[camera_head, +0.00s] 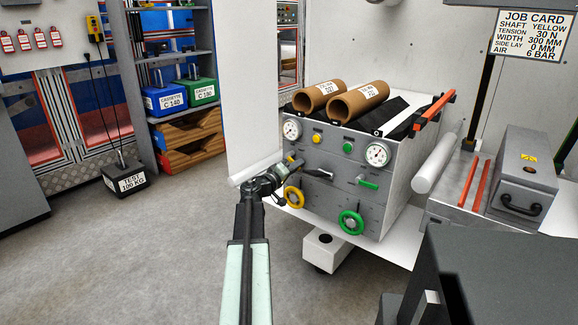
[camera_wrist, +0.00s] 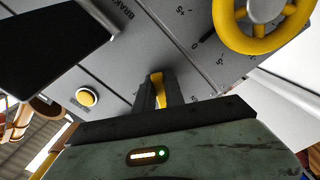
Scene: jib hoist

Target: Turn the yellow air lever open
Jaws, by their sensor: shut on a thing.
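The yellow air lever (camera_wrist: 157,88) shows as a yellow strip between my fingers in the wrist view. It shows as a small yellow piece (camera_head: 291,158) on the left of the grey machine front in the head view. My gripper (camera_wrist: 160,92) is shut on the lever, close to the panel. In the head view my gripper (camera_head: 286,167) reaches the panel's left side, above the yellow handwheel (camera_head: 294,196). My fingers hide most of the lever, so its angle is hard to tell.
A black handle (camera_head: 318,173) juts out just right of my gripper. A yellow button (camera_head: 316,139), two round gauges, a green lever (camera_head: 368,184) and a green handwheel (camera_head: 351,222) are on the same panel. Two brown rolls (camera_head: 358,100) lie on top.

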